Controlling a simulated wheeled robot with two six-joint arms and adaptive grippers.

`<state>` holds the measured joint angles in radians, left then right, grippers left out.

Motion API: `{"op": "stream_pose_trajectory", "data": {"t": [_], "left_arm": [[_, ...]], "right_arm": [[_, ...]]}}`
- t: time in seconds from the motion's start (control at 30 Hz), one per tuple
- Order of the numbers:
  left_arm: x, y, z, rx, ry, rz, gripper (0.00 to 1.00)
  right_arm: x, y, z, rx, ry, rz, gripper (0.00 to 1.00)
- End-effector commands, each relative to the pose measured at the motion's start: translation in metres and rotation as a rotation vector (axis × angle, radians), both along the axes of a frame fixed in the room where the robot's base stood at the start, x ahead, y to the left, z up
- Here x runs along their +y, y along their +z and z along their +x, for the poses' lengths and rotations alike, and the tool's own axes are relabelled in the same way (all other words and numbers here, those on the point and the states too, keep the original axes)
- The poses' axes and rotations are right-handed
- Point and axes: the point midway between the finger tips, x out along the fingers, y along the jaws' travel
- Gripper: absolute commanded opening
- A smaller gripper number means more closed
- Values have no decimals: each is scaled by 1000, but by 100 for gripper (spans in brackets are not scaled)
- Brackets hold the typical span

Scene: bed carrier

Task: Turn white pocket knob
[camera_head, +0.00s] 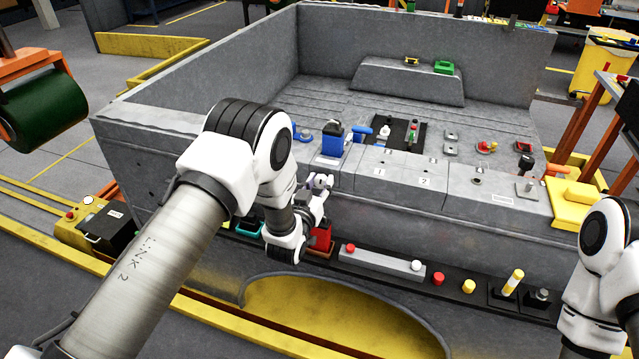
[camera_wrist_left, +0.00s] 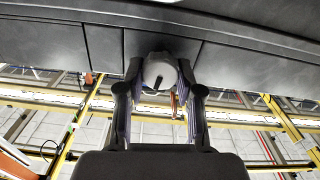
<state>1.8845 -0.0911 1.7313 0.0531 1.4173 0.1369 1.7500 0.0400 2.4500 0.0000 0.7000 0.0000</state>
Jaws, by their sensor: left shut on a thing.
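The white knob (camera_wrist_left: 158,76) shows in the left wrist view as a rounded grey-white piece with a short dark mark, set against the carrier's dark side panel. My left gripper (camera_wrist_left: 160,90) is shut on it, one finger on either side. In the head view my left gripper (camera_head: 318,188) is at the front wall of the grey bed carrier (camera_head: 420,203), below the top ledge. The small white knob (camera_head: 322,180) shows there partly, with the fingers covering much of it. My right arm is at the right edge, and its gripper is out of view.
A blue box (camera_head: 333,140) stands on the ledge above my left gripper. A red box (camera_head: 321,238) sits below it on the dark lower shelf. A grey bar with buttons (camera_head: 385,262) and a yellow-striped post (camera_head: 513,281) stand farther right along that shelf.

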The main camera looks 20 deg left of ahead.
Motion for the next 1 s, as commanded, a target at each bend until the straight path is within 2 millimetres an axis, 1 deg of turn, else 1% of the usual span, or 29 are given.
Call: {"op": "stream_pose_trajectory", "data": {"t": [0.17, 0.37, 0.57, 1.0], "left_arm": [[0, -1, 0, -2, 0, 34, 1], [-1, -3, 0, -5, 0, 130, 1], [-2, -3, 0, -13, 0, 288, 1], [-3, -4, 0, -27, 0, 704, 1]], "right_arm": [[0, -5, 0, 0, 0, 0, 61], [0, -15, 0, 0, 0, 0, 61], [0, -31, 0, 0, 0, 0, 61], [0, -68, 0, 0, 0, 0, 61]]}}
